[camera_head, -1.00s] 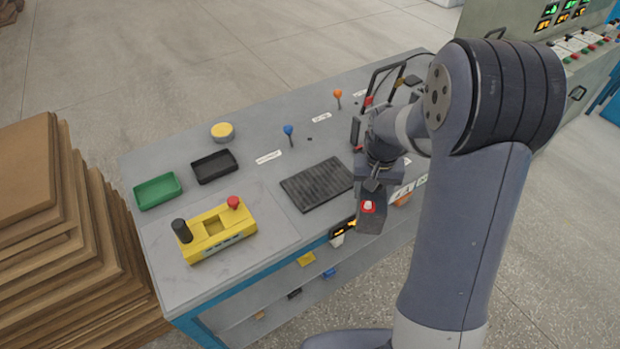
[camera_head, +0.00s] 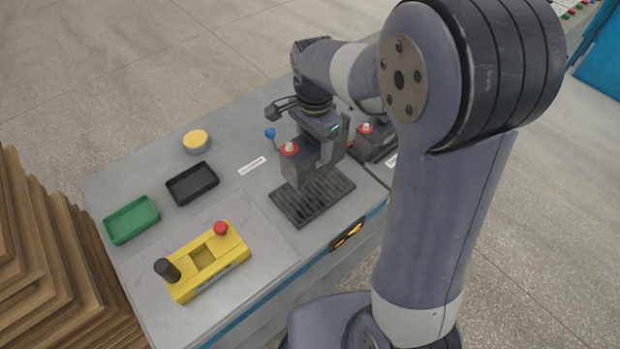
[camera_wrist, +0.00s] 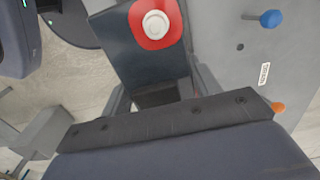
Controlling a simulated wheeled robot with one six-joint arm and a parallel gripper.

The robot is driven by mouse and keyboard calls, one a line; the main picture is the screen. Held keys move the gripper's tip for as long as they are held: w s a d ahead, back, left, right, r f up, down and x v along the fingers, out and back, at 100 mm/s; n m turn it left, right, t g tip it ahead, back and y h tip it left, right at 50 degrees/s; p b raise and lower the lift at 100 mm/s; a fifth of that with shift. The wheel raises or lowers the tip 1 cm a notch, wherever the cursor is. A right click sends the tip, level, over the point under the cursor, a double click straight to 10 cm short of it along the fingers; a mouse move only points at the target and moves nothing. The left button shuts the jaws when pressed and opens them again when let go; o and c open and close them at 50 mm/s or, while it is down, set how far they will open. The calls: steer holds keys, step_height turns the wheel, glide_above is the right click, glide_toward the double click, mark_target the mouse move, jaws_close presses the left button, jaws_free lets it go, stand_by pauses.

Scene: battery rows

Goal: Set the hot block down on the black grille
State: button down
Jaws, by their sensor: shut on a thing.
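My gripper (camera_head: 320,150) is shut on a dark grey block, the hot block (camera_head: 299,170), which has a red patch and a white knob on top. The block is upright over the back part of the black grille (camera_head: 322,202); I cannot tell whether it touches the ribs. The grille's front part is bare. In the wrist view the block (camera_wrist: 128,45) fills the top middle, with its red patch and white knob in sight; its underside is hidden.
A similar dark block (camera_head: 376,147) with a red and white top stands right of the grille. A blue-topped lever (camera_head: 270,133) is close behind my gripper. A yellow control box (camera_head: 205,262), black tray (camera_head: 192,184), green tray (camera_head: 132,220) and yellow round tin (camera_head: 196,141) stand left.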

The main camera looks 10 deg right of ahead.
steer(key=shift+w+f+p, duration=0.1)
steer(key=shift+f+p, duration=0.25)
steer(key=shift+f, duration=4.45)
steer(key=shift+f, duration=0.15)
steer(key=shift+c, duration=2.1)
jaws_free()
step_height(320, 180, up, 12)
steer(key=shift+r, duration=0.1)
